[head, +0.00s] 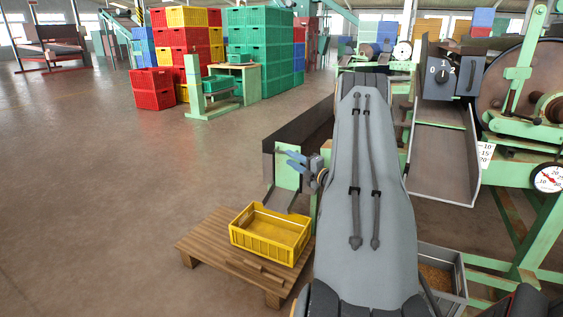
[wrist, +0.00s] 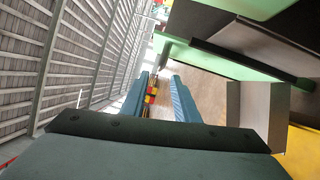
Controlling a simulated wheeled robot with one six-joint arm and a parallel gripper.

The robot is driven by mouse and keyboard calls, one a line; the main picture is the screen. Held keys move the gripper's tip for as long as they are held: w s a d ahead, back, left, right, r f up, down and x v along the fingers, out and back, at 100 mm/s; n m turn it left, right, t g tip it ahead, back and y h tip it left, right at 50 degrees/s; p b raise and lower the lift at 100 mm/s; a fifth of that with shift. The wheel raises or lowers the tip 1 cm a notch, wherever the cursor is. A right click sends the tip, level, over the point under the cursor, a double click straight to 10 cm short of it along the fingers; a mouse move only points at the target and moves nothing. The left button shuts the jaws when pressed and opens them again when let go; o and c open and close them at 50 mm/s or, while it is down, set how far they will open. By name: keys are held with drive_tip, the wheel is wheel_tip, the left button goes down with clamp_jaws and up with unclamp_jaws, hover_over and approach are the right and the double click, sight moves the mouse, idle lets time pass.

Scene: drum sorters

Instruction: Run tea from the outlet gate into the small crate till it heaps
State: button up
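The small yellow crate (head: 262,247) stands upright on a low wooden pallet, and its visible inside looks empty. A dark trough (head: 290,140) with a pale green end face (head: 287,177) stands just behind it. This looks like the outlet, but I cannot tell whether its gate is open. My gripper (head: 291,160) is beside that end face, above and behind the crate. In the wrist view its two blue fingers (wrist: 160,98) are apart with nothing between them. A grey plate (wrist: 262,110) shows to their right. My arm hides part of the trough.
The wooden pallet (head: 205,246) has bare boards left of the crate. A grey bin (head: 456,293) holding brown material stands right of my arm, below a metal chute (head: 440,160) and green-framed machinery. Stacked crates (head: 262,45) stand far back. The floor at left is clear.

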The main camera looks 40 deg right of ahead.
sight(283, 152)
drive_tip(key=shift+w+d+r+b, duration=0.15)
drive_tip(key=shift+w+b, duration=0.3)
drive_tip(key=shift+w, duration=0.65)
drive_tip(key=shift+w+d+r+b, duration=0.1)
drive_tip(key=shift+w+b, duration=0.35)
drive_tip(key=shift+w, duration=0.6)
drive_tip(key=shift+w+d+r+b, duration=0.15)
drive_tip(key=shift+w+b, duration=0.3)
drive_tip(key=shift+w, duration=0.65)
drive_tip(key=shift+f, duration=0.1)
clamp_jaws()
